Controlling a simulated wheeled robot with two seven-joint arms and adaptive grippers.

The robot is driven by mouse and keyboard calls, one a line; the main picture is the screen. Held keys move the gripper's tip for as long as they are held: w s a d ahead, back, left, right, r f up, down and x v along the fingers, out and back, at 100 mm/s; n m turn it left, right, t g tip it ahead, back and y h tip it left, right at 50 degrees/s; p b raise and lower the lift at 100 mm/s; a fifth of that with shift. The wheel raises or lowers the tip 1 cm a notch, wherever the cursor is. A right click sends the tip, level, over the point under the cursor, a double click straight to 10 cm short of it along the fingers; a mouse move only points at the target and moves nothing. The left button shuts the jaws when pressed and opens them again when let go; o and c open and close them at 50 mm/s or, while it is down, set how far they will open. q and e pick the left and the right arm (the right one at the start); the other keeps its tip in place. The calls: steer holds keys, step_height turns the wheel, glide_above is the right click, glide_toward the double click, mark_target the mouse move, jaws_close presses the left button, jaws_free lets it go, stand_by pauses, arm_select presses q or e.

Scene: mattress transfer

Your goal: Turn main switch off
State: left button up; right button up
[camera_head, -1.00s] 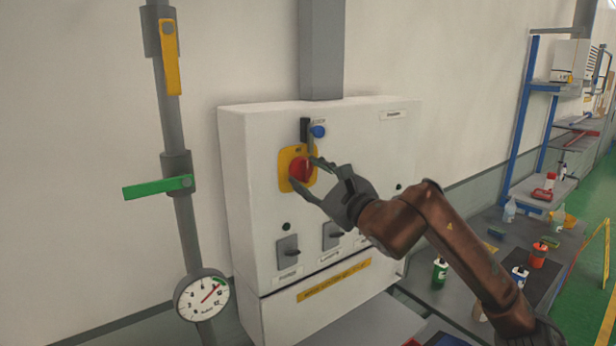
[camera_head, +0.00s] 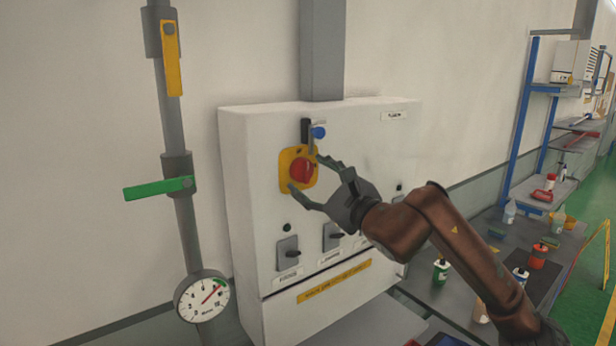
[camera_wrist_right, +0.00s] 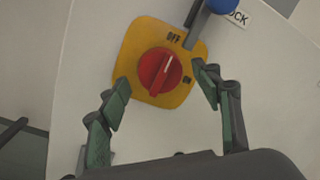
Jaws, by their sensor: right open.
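The main switch is a red rotary knob (camera_head: 301,172) on a yellow plate (camera_head: 286,162), high on the front of a white cabinet. In the right wrist view the knob (camera_wrist_right: 154,78) has a white mark pointing up and slightly right, towards the OFF label (camera_wrist_right: 173,37); the ON label (camera_wrist_right: 187,81) is lower right. My right gripper (camera_head: 305,173) is open, its fingers spread on either side of the knob. In the wrist view the fingertips (camera_wrist_right: 164,80) flank the plate with gaps to the knob. My left gripper is not in view.
Small grey switches (camera_head: 288,252) sit below. A pipe with a green lever (camera_head: 158,188) and gauge (camera_head: 203,300) stands left. A cluttered bench (camera_head: 470,262) is right.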

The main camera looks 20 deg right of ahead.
steer(key=v, duration=1.1)
steer(key=shift+s, duration=0.15)
